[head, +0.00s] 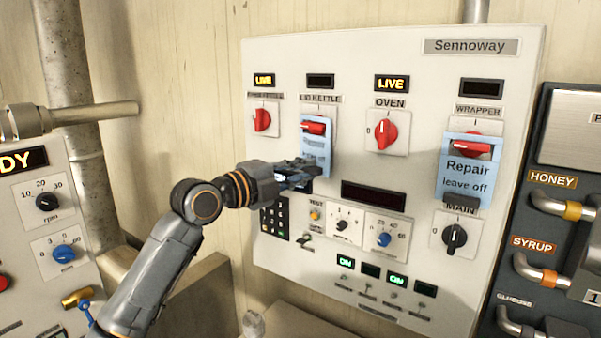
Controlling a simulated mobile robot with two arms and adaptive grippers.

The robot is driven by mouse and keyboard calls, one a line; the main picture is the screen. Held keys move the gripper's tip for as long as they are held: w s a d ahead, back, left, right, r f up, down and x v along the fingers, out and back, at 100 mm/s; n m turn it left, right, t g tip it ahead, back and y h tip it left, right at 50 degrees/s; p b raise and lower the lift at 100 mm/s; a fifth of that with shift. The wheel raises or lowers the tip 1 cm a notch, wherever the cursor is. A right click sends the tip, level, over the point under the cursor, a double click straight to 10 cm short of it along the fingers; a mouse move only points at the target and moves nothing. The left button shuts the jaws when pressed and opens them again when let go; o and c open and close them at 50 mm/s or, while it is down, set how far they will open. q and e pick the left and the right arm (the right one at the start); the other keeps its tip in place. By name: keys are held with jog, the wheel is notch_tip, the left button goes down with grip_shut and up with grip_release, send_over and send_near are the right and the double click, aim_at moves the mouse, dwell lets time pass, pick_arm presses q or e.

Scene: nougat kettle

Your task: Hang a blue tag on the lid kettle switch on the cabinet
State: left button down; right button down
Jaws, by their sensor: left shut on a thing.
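A pale blue tag (314,151) is at the LID KETTLE switch on the cabinet (360,90). The red knob (314,128) of that switch shows at the tag's upper part, lying level. My left gripper (308,172) is shut on the lower part of the blue tag, close to the cabinet face. The fingers hide the tag's bottom end. I cannot tell whether the tag hangs freely on the knob. The display above LID KETTLE is dark. My right gripper is not in view.
Another blue tag (467,172), reading "Repair leave off", hangs at the WRAPPER switch. The OVEN knob (386,133) and a keypad (274,217) are near my left gripper. A panel (45,230) stands left, and a pipe panel (560,240) right.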

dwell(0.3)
pick_arm(q)
jog(key=c, duration=1.3)
grip_release()
jog(key=shift+o, duration=0.2)
